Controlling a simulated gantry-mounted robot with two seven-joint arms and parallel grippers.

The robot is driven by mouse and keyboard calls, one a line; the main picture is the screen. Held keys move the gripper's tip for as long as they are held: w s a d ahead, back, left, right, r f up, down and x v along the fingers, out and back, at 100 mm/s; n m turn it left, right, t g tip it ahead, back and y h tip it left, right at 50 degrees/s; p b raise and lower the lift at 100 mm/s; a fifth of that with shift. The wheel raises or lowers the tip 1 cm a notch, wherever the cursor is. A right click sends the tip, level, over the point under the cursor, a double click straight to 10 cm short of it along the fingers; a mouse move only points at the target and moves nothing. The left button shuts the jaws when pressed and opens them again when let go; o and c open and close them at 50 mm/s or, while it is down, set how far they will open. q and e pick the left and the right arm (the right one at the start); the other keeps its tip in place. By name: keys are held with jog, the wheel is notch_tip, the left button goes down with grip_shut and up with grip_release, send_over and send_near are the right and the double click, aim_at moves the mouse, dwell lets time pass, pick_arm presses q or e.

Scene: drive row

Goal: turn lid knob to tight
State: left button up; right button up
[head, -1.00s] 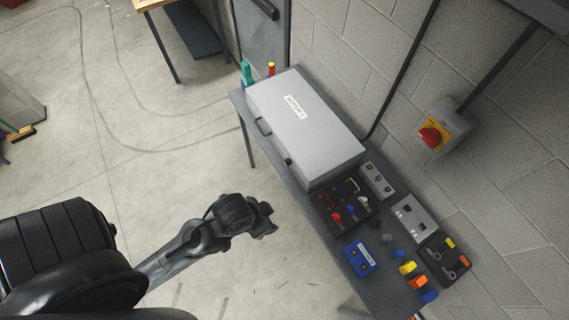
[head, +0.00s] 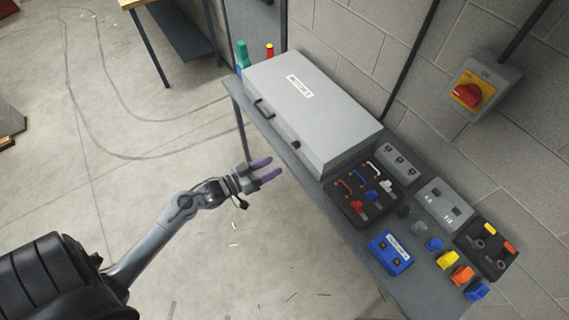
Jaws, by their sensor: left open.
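A large grey box (head: 325,110) with a closed lid and a white label lies on the bench along the wall. A small dark round knob (head: 296,145) sits on its front side, right of a dark handle (head: 263,108). The knob's setting is too small to read. My left gripper (head: 274,167) is open and empty, its two purple fingers pointing right. In the picture it is just below and left of the knob, in front of the bench edge and apart from the box. My right gripper is out of view.
Right of the box on the bench (head: 348,237) stand a black tray with red, blue and white parts (head: 344,205), a blue box (head: 389,252), grey socket boxes (head: 443,205) and coloured plugs (head: 462,274). A red-yellow switch (head: 470,95) is on the wall. The floor in front is open.

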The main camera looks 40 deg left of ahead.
pick_arm(q)
jog(key=b, duration=0.4)
send_near(293, 147)
jog(key=s, duration=0.2)
jog(key=shift+t+y, duration=0.3)
jog(key=shift+y, duration=0.1)
jog(key=b+x, duration=0.1)
jog(key=x, duration=0.8)
jog(key=shift+w+f+b, duration=0.1)
jog(key=shift+w+b, duration=0.2)
jog(key=shift+b, duration=0.05)
jog(key=shift+x, duration=0.9)
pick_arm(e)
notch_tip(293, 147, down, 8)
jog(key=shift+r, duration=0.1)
pick_arm(q)
grip_shut()
